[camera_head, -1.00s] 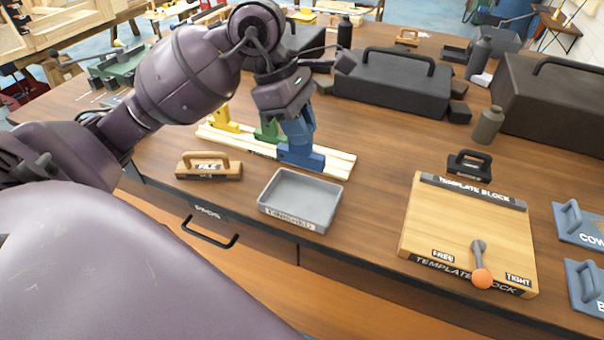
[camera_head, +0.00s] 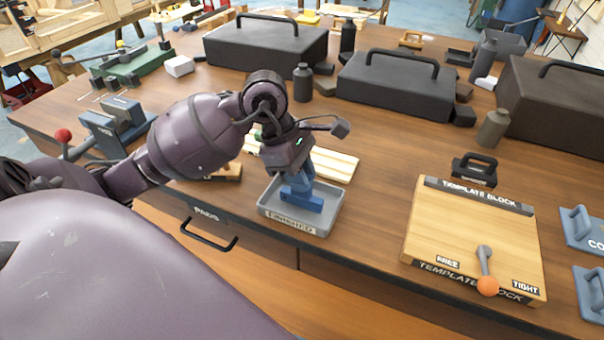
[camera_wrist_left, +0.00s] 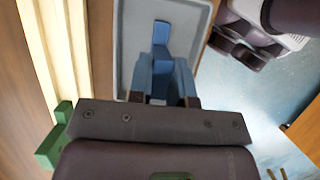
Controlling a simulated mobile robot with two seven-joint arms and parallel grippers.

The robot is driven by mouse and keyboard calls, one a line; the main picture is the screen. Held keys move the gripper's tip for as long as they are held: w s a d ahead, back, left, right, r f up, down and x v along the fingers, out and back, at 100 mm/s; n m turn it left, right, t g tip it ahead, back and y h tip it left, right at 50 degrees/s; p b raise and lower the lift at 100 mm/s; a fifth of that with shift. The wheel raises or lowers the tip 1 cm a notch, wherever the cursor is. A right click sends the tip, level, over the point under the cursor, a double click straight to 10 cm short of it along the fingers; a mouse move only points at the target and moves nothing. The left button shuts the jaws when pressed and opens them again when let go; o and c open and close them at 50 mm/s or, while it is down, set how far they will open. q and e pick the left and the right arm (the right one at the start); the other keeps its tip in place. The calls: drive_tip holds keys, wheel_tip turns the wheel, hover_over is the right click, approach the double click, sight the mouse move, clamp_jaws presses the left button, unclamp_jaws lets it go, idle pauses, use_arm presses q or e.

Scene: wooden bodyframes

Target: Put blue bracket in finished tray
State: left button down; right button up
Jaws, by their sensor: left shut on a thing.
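The blue bracket (camera_head: 303,201) is inside the outline of the grey finished tray (camera_head: 333,215), low in it. I cannot tell whether it touches the tray floor. My left gripper (camera_head: 297,180) points down over the tray and is shut on the bracket's upright part. In the left wrist view, the bracket (camera_wrist_left: 161,50) lies between the fingers, with the grey tray (camera_wrist_left: 124,40) around it. My right gripper does not show clearly in either view.
Pale wooden rails (camera_head: 335,165) lie just behind the tray, with a green bracket (camera_wrist_left: 52,148) beside them in the wrist view. A wooden template block (camera_head: 470,235) stands to the right. Dark toolboxes (camera_head: 395,85) stand behind. The table between tray and block is clear.

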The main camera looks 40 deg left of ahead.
use_arm(q)
drive_tip(key=shift+f, duration=0.15)
drive_tip(key=c, duration=1.1)
unclamp_jaws()
drive_tip(key=shift+o, duration=0.2)
drive_tip(key=shift+r, duration=0.2)
drive_tip(key=v, duration=1.2)
drive_tip(key=shift+p, duration=0.45)
